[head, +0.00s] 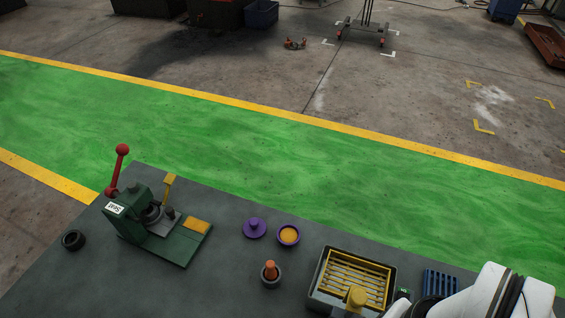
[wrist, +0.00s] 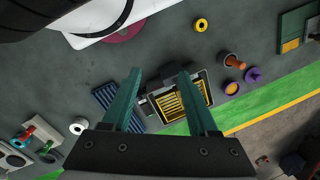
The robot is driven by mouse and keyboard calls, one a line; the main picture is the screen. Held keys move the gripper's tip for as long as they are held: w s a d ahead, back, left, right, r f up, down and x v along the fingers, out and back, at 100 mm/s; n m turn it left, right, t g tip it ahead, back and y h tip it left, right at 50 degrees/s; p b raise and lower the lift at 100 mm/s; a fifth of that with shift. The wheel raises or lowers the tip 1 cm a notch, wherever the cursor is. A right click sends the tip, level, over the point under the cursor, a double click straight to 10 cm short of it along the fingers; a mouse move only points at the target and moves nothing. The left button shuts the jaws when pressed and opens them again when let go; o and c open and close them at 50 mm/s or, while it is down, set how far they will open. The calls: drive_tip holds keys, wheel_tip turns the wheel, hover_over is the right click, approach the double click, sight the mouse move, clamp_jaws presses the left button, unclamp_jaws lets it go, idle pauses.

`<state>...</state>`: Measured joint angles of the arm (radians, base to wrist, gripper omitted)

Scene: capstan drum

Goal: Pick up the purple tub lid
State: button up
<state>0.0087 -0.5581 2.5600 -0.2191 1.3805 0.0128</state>
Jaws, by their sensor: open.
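The purple tub lid (head: 254,228) lies on the dark bench with its knob up, just left of the purple tub (head: 288,235), apart from it. The tub stands open with orange-yellow inside. In the wrist view, the lid (wrist: 253,74) is at the right, beside the tub (wrist: 232,88). My gripper (wrist: 160,74) is open and empty, its two teal fingers spread well apart. It points over the bench around the yellow-grated tray, and the lid lies off to the right of both fingers. The fingertips do not show in the head view.
A dark cup with an orange-handled piece (head: 271,273) stands in front of the tub. The tray with a yellow grate (head: 317,288) and a blue rack (head: 440,284) are to the right. A green lever press (head: 133,216) stands left. Bench around the lid is bare.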

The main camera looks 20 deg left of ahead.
drive_tip(key=shift+o, duration=0.5)
drive_tip(key=w+a+r, duration=0.1)
drive_tip(key=w+a, duration=0.1)
drive_tip(key=w, duration=0.3)
drive_tip(key=m+t+h, duration=0.5)
drive_tip(key=m+t, duration=0.8)
drive_tip(key=m, duration=2)
approach(251, 225)
drive_tip(key=x, duration=0.9)
drive_tip(key=shift+w+f, duration=0.2)
drive_tip(key=shift+w, duration=0.05)
clamp_jaws()
